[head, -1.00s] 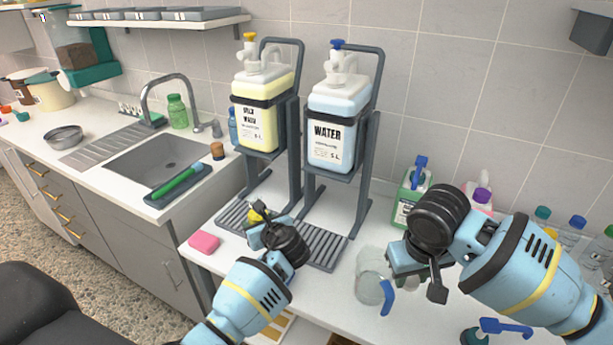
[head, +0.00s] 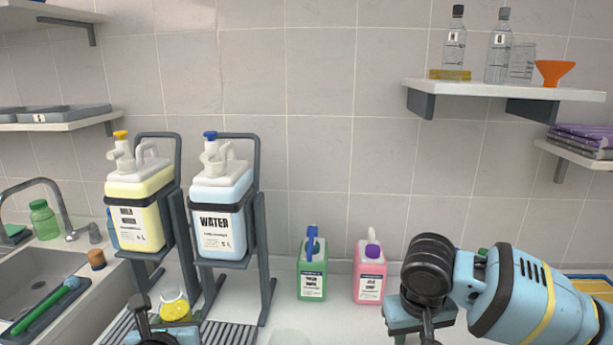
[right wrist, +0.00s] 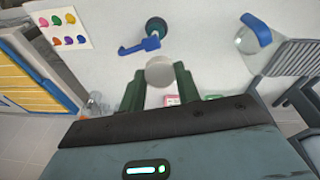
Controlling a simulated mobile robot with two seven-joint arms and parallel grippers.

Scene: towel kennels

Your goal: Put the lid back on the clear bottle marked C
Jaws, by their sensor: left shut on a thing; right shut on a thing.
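My left gripper (head: 168,322) is at the bottom of the head view, shut on a small yellow-and-clear thing (head: 174,304). Its shape is partly hidden by the gripper. My right gripper (right wrist: 159,88) is shut on a pale grey round thing (right wrist: 160,70), seen from its end between the dark green fingers in the right wrist view. I cannot tell whether this is a lid or a bottle top. In the head view the right fingertips are out of the frame. No letter C can be read in either view.
A clear jug with a blue handle (right wrist: 256,30) and a dark green thing with a blue lever (right wrist: 152,34) stand on the counter. Green (head: 312,273) and pink (head: 370,275) bottles stand by the wall. Pump canisters on stands are at left; clear bottles (head: 498,52) are on the shelf.

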